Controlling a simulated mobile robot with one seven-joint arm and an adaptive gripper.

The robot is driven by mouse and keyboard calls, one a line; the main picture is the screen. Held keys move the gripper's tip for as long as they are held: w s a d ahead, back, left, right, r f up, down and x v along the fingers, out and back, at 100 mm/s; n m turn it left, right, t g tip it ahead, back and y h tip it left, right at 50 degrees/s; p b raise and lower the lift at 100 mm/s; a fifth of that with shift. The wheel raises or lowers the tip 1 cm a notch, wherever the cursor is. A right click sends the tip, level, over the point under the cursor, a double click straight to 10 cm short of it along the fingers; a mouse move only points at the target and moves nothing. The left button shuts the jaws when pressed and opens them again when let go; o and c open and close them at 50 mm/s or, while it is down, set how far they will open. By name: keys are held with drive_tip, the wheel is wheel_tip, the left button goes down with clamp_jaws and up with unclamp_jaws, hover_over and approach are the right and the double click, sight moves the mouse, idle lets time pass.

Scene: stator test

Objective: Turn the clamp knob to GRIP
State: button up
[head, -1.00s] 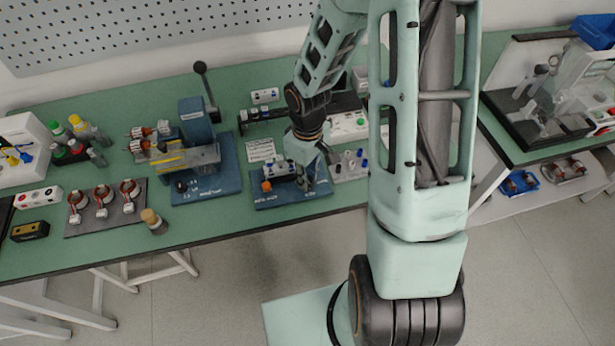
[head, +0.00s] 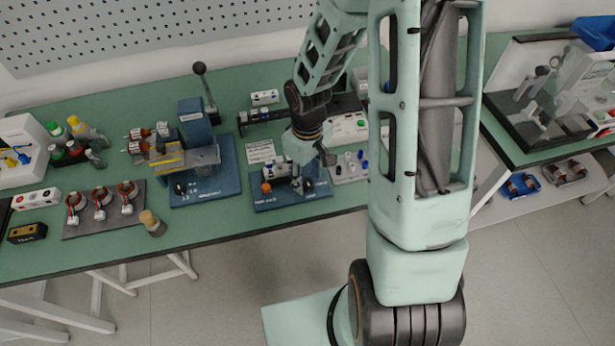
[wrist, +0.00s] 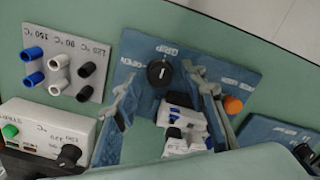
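The clamp knob (wrist: 160,73) is round and black with a short pale mark, on a blue fixture plate (wrist: 138,45) with white GRIP and OPEN lettering. The mark looks roughly upright in the wrist view; I cannot tell its exact setting. My gripper (wrist: 164,80) is open, one finger on each side of the knob in the picture. It looks apart from the knob; the height gap is unclear. In the head view my gripper (head: 318,158) is above the back of the fixture (head: 290,202). White and blue parts (wrist: 185,125) sit on the fixture between the fingers.
An orange knob (wrist: 233,104) is right of the right finger. A grey block of coloured pegs (wrist: 62,70) and a white control box (wrist: 45,130) are to the left. A blue press fixture (head: 215,180) stands left in the head view.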

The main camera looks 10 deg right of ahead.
sight(308, 181)
wheel_tip(308, 181, up, 12)
drive_tip(key=shift+f, duration=0.2)
idle(0.6)
